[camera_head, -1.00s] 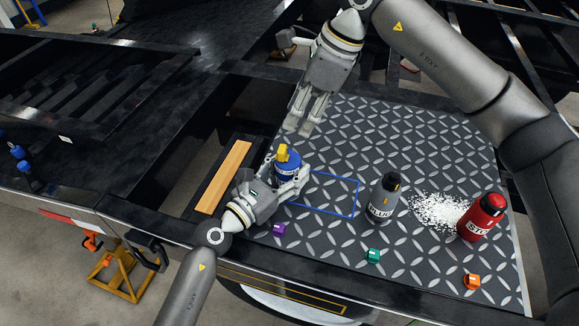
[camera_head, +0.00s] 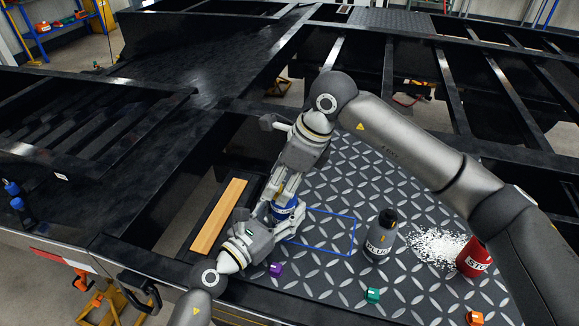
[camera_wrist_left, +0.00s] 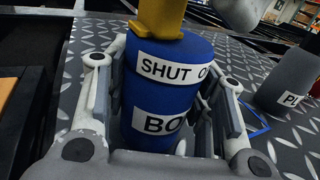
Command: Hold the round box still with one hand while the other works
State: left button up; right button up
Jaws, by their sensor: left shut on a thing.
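The round box is a blue cylinder (camera_head: 283,213) with white labels and stands on the diamond plate. In the left wrist view the box (camera_wrist_left: 160,98) shows "SHUT" and "BO", with a yellow knob (camera_wrist_left: 155,22) on top. My left gripper (camera_head: 276,216) is shut on the box, with one finger on each side in the left wrist view.
Purple (camera_head: 275,269), green (camera_head: 372,296) and orange (camera_head: 474,318) small blocks lie near the front. A blue outlined rectangle (camera_head: 354,237) beside the box is empty.

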jog(key=shift+a+f, duration=0.2)
jog(key=shift+f, duration=0.25)
jog(key=c, duration=1.1)
jog(key=shift+d, duration=0.1)
jog(key=shift+d, duration=0.1)
jog(key=shift+s+d, duration=0.15)
jog(key=shift+d, duration=0.9)
jog(key=o, duration=1.1)
jog(key=shift+s, duration=0.1)
